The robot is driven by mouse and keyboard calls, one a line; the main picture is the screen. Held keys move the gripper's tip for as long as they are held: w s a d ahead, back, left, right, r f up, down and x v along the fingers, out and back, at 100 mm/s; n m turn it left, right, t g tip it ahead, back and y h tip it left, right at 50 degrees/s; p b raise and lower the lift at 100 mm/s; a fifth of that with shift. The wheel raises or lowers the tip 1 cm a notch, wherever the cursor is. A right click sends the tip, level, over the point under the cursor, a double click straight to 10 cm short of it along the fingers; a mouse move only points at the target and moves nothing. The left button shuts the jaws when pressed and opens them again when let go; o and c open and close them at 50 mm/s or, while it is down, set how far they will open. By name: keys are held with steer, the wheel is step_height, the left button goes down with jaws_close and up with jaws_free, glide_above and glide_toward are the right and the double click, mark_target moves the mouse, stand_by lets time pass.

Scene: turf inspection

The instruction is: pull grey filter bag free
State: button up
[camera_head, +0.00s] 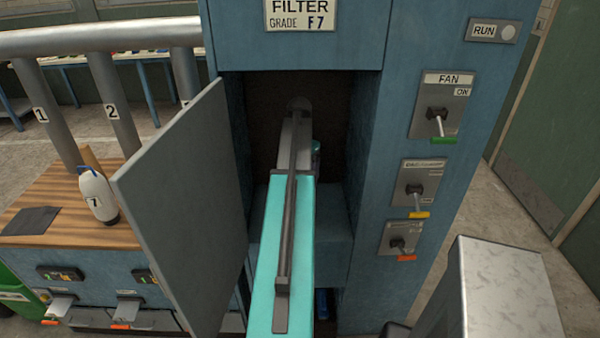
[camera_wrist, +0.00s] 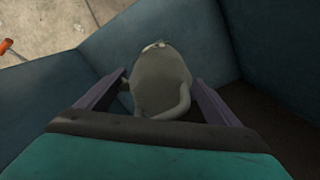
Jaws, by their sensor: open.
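The grey filter bag (camera_wrist: 158,72) shows in the wrist view as a rounded, pale grey shape with a curved fold or loop on its near side. My gripper (camera_wrist: 160,88) is open, with one purple-grey finger on each side of the bag. I cannot tell whether either finger touches it. In the head view my teal arm reaches into the dark opening of the blue filter cabinet (camera_head: 297,54). The gripper and the bag are mostly hidden there behind the arm.
The cabinet door (camera_head: 180,205) stands open on the left, close to my arm. Switches with coloured handles, including the fan switch (camera_head: 438,115), line the panel on the right. A white bottle (camera_head: 98,195) stands on the wooden bench (camera_head: 62,192) at left.

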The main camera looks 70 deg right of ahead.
steer(key=shift+f, duration=0.35)
steer(key=c, duration=1.6)
steer(key=o, duration=0.8)
steer(key=shift+r, duration=0.1)
steer(key=c, duration=0.3)
